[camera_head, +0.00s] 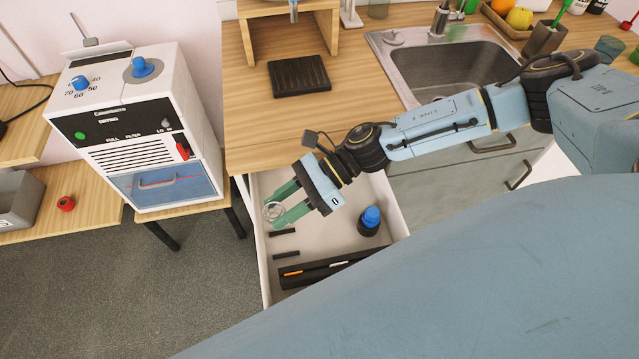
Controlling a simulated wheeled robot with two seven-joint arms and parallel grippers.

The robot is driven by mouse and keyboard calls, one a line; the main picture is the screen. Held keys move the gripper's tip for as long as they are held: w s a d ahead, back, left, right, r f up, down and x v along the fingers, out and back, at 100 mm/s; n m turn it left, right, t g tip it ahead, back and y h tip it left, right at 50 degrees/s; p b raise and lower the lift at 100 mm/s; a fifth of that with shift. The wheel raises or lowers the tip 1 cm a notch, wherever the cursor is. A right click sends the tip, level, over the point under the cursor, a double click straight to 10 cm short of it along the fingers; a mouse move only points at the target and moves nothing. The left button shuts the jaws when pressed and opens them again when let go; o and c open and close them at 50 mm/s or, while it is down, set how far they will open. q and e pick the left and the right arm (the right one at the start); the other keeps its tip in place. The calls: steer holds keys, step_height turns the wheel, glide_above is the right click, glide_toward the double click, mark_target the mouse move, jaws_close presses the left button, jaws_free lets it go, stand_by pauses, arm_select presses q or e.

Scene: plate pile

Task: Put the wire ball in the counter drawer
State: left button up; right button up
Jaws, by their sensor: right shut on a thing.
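The wire ball (273,211) is a small round tangle of thin grey wire. It is between the green fingers of my right gripper (277,209), which is shut on it. The gripper and ball are over the left part of the open counter drawer (329,257), a white box pulled out below the wooden counter. From this view I cannot tell how high the ball is above the drawer floor. My left gripper is not in view.
The drawer holds a dark bottle with a blue cap (369,220), two small black bars (284,232) and a black tray (315,272) with thin items. A white machine (138,125) stands left of the drawer. A sink (449,63) is at the back right.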

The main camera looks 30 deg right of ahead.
step_height(320, 180, down, 9)
steer(key=shift+s+r+b, duration=0.1)
steer(key=shift+b, duration=0.9)
steer(key=shift+f, duration=0.35)
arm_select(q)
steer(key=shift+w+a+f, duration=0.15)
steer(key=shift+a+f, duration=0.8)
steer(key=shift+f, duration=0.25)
arm_select(e)
steer(key=shift+f, duration=0.1)
arm_select(q)
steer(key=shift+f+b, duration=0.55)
steer(key=shift+b, duration=0.05)
arm_select(e)
steer(key=shift+f, duration=0.55)
steer(key=o, duration=0.9)
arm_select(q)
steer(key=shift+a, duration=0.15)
arm_select(e)
steer(key=shift+o, duration=0.2)
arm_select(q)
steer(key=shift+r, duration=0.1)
arm_select(e)
steer(key=shift+r, duration=0.1)
